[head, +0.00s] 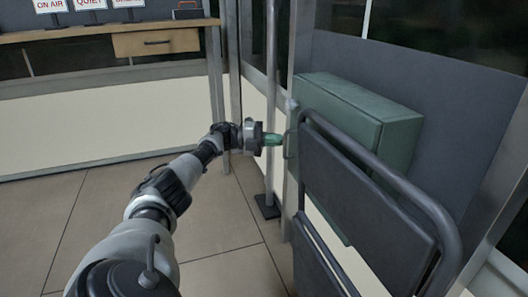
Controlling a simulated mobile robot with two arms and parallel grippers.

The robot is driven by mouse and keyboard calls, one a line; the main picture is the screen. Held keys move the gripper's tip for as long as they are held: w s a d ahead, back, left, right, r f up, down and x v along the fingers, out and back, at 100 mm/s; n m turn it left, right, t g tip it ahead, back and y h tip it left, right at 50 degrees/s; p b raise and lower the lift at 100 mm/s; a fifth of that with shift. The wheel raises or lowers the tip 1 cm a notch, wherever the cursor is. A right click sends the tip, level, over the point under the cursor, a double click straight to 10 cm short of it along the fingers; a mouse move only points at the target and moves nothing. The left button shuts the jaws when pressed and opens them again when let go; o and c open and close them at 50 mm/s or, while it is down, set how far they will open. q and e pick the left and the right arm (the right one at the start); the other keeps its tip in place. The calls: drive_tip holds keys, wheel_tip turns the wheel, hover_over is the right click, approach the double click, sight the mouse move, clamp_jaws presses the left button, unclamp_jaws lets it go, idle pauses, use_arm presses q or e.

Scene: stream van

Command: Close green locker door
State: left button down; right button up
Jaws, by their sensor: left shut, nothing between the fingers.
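The green locker (402,146) stands against a dark wall panel at the right. Its door (340,112) faces left and looks flush or nearly flush with the body; I cannot tell whether a small gap is left. A thin handle (288,146) sticks out at the door's left side. My left gripper (280,140) is shut and empty, with its greenish fingertips right by the handle. I cannot tell whether they touch it. The dark rack hides the lower part of the locker. My right gripper is not in view.
A dark rack of panels with a tubular frame (388,181) stands close in front of the locker. A thin pole with a dark foot (266,206) stands beyond my gripper. A wooden desk (110,32) with signs is at the back left. The tiled floor left of my arm is clear.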

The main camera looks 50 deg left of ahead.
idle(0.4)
use_arm(q)
drive_tip(key=v, duration=1.1)
drive_tip(key=shift+w, duration=0.1)
